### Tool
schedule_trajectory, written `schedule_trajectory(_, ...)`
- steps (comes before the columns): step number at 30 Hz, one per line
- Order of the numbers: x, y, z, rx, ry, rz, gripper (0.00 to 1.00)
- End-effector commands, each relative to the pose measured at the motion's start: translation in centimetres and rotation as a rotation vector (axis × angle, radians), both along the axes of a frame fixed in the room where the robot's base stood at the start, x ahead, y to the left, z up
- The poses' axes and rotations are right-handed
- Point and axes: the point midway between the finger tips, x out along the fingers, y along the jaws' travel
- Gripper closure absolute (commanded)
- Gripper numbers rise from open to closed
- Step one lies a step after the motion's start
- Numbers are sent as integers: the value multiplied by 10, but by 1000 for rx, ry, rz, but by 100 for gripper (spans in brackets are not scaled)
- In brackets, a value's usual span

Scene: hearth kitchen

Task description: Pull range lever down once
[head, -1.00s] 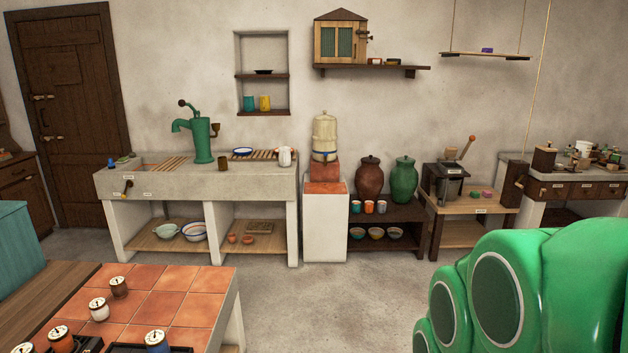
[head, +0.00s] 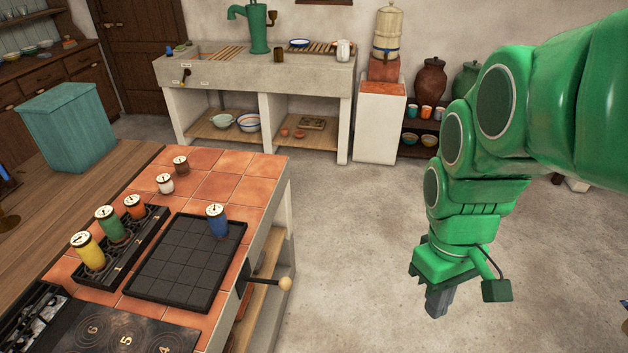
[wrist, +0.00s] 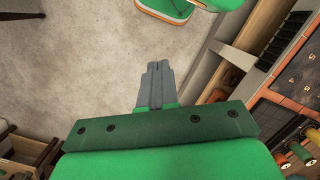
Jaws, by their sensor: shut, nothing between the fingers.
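A lever (head: 270,281) with a pale round knob sticks out sideways from the right side of the tiled range counter (head: 262,163), below its top edge. It appears to be the range lever. My gripper (head: 437,303) hangs fingers-down over open floor, well to the right of the lever and apart from it. It also shows in the wrist view (wrist: 158,70), with its two grey fingers together and nothing between them. I cannot make out the lever clearly in the wrist view.
The stone sink (head: 250,75) is behind. The floor (head: 350,235) between counter and arm is clear.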

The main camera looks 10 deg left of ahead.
Motion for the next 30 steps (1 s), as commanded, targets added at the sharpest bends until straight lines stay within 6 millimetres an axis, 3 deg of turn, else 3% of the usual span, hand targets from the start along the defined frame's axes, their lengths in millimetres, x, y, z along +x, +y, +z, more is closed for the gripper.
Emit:
schedule_trajectory(14,73,47,-9,34,48,528,100)
schedule_trajectory(30,143,122,-34,74,118,1122,100)
